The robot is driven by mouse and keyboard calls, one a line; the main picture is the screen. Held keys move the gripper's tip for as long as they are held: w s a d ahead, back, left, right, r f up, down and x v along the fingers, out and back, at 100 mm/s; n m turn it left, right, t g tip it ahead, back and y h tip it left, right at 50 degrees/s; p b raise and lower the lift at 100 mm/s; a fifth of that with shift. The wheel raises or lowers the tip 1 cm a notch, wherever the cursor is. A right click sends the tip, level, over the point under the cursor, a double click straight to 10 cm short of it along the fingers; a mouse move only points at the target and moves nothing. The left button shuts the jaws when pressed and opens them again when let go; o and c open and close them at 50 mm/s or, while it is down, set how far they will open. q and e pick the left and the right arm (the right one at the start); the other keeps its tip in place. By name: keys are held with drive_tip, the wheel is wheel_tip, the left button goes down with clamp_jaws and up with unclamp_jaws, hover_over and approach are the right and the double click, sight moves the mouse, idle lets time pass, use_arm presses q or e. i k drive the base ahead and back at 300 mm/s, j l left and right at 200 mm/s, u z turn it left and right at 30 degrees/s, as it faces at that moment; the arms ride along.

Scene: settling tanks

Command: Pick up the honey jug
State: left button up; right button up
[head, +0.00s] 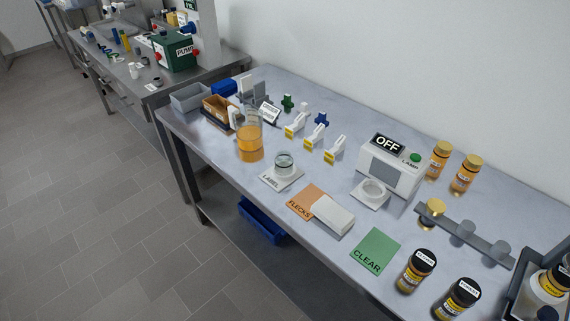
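A clear jug with amber liquid in its lower part (250,151), which looks like the honey jug, stands upright on the grey table toward its left end, near the front edge. Its upper part is clear, and a white upright part, possibly its handle, shows at its left side. Neither of my grippers shows in the head view.
A brown box (217,112) and a grey bin (191,98) sit left of the jug. A small glass jar (284,160) stands on a white labelled pad to its right. Several white-and-yellow pieces (314,134) lie behind. An orange card (306,201) and green card (375,251) lie further right.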

sight(244, 127)
drive_tip(key=i+j+z, duration=0.1)
drive_tip(key=j, duration=0.25)
drive_tip(key=i+j, duration=0.35)
drive_tip(key=i+j+z, duration=0.15)
drive_tip(key=j, duration=0.2)
drive_tip(key=i, duration=0.05)
